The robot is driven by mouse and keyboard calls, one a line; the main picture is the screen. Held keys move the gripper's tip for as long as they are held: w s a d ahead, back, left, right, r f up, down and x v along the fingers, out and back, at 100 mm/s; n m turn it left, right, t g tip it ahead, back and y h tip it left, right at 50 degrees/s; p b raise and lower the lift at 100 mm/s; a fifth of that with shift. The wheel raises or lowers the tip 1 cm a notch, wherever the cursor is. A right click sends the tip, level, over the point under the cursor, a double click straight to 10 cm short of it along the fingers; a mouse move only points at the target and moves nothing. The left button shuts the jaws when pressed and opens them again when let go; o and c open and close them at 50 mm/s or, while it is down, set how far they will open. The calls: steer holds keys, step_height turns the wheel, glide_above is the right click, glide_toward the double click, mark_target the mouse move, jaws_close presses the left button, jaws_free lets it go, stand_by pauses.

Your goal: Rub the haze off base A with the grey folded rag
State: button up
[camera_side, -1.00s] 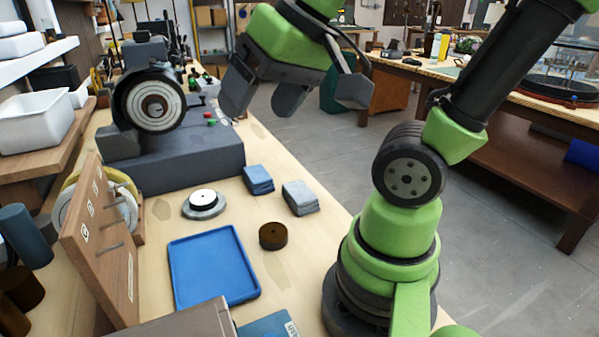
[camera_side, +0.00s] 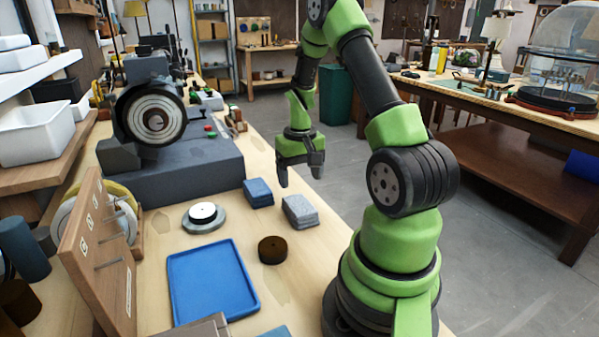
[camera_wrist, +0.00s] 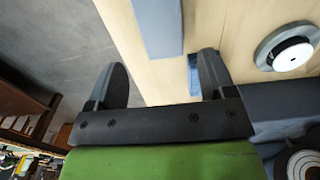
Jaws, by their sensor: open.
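The grey folded rag (camera_side: 300,211) lies on the bench near its right edge, and it also shows at the top of the wrist view (camera_wrist: 158,25). My gripper (camera_side: 300,176) is open and empty, pointing down above and just beyond the rag, apart from it. A round grey base with a white top (camera_side: 203,215) lies flat to the left; it also shows in the wrist view (camera_wrist: 286,50). A dark brown round piece (camera_side: 272,250) lies nearer the front. No label shows which is base A, and haze cannot be made out.
A folded blue rag (camera_side: 258,193) lies just left of the grey one, partly hidden by a finger in the wrist view (camera_wrist: 194,77). A blue tray (camera_side: 212,282), a grinding wheel (camera_side: 152,115) on a grey block and a wooden pegged rack (camera_side: 100,245) stand around.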

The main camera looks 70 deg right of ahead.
mark_target(300, 204)
steer(key=shift+f, duration=3.8)
steer(key=shift+c, duration=0.4)
steer(key=c, duration=0.5)
steer(key=shift+r, duration=2.5)
steer(key=shift+c, duration=0.2)
